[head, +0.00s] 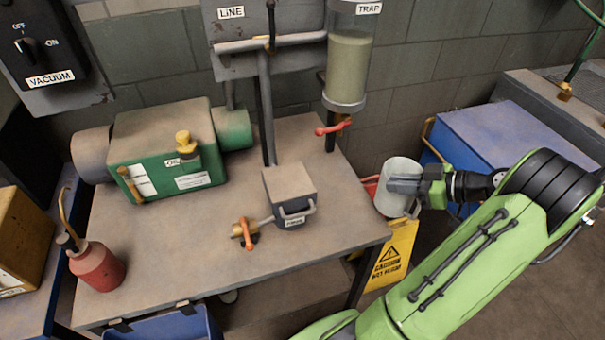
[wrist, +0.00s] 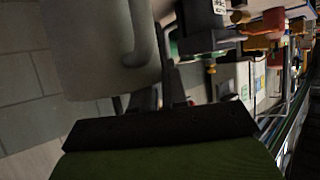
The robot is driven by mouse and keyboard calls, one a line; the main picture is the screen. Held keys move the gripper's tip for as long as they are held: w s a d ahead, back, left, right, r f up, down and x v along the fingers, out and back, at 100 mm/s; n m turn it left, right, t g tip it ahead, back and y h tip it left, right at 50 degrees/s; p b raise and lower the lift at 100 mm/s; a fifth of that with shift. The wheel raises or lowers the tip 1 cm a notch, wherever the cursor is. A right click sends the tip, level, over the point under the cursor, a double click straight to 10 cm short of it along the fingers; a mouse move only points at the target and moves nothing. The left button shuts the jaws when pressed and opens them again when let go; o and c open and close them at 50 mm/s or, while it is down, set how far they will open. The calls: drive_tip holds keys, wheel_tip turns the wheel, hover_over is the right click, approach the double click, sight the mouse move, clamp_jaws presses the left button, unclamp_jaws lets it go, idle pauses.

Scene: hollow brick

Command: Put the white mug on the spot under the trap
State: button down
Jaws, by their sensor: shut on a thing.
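The white mug (head: 399,178) is held in my gripper (head: 408,186), off the right edge of the table and right of the trap. It looks roughly upright. In the wrist view the mug (wrist: 100,50) fills the upper left, with its handle towards the right, close to the dark jaws. The trap (head: 347,60) is a clear cylinder of cloudy liquid, labelled TRAP, with a red-handled valve (head: 333,127) at its bottom. It hangs above the table's back right part. No marked spot can be made out on the tabletop under it.
The table (head: 190,255) has free room at its right and front. A grey box (head: 289,195) with a valve stands mid-table. A green pump (head: 165,150) is at the back left, a red oil can (head: 95,262) at front left. A yellow caution sign (head: 388,262) stands below my gripper.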

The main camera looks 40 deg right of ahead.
drive_tip(key=w+a+f+b, duration=0.1)
drive_tip(key=w+a, duration=0.2)
drive_tip(key=w, duration=0.5)
drive_tip(key=w+a+f+b, duration=0.2)
drive_tip(key=w+a, duration=0.2)
drive_tip(key=w, duration=0.4)
drive_tip(key=shift+f, duration=0.3)
drive_tip(key=c, duration=1.1)
unclamp_jaws()
drive_tip(key=shift+w, duration=0.1)
drive_tip(key=shift+r, duration=0.1)
